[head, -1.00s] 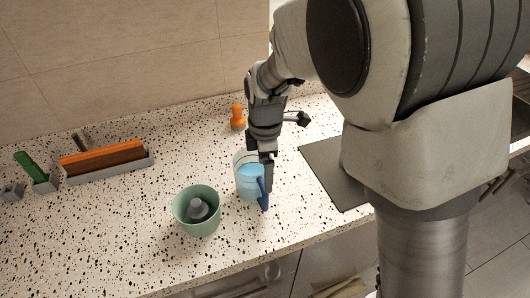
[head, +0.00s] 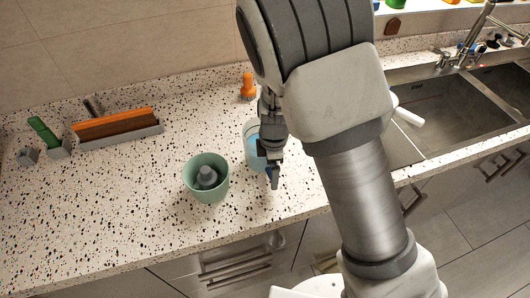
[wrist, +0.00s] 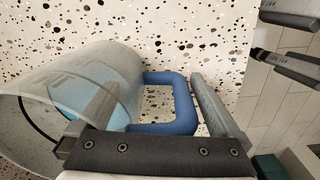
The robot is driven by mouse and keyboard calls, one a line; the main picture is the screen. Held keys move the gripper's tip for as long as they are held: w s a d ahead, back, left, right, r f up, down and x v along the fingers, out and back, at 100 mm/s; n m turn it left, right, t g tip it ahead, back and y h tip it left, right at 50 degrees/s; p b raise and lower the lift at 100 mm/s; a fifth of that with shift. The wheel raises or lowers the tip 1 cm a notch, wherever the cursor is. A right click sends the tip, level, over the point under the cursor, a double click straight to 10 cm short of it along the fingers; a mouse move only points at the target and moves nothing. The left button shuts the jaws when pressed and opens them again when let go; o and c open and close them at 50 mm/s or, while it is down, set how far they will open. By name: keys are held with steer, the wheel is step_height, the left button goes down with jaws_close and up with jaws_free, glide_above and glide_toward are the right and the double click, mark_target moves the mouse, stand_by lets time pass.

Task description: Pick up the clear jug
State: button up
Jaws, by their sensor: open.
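The clear jug (head: 250,150) stands on the speckled counter, with blue at its lower part. In the head view my gripper and arm hide its right side and most of its handle. In the wrist view the jug (wrist: 45,90) lies at the left, its blue handle (wrist: 185,115) pointing right. My gripper (wrist: 150,85) is open, and it also shows in the head view (head: 273,172). One finger is just right of the handle. The other overlaps the jug's clear wall; I cannot tell whether it is inside the jug.
A green pot (head: 206,182) with a grey thing inside stands close left of the jug. An orange bottle-like object (head: 248,86) stands behind. A brush in a grey tray (head: 120,138) and a green-handled tool (head: 45,132) are at left. A sink (head: 435,103) is at right.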

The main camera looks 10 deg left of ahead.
jaws_close()
steer(key=shift+r, duration=0.1)
stand_by(0.4)
steer(key=shift+r, duration=0.2)
steer(key=shift+w+r, duration=0.1)
steer(key=shift+r, duration=1.05)
steer(key=w+d+r+b, duration=0.1)
steer(key=w+d+r, duration=0.2)
steer(key=d+r, duration=0.5)
steer(key=shift+d+b, duration=0.35)
steer(key=shift+d, duration=1.15)
steer(key=shift+d+r, duration=0.1)
steer(key=shift+d, duration=0.05)
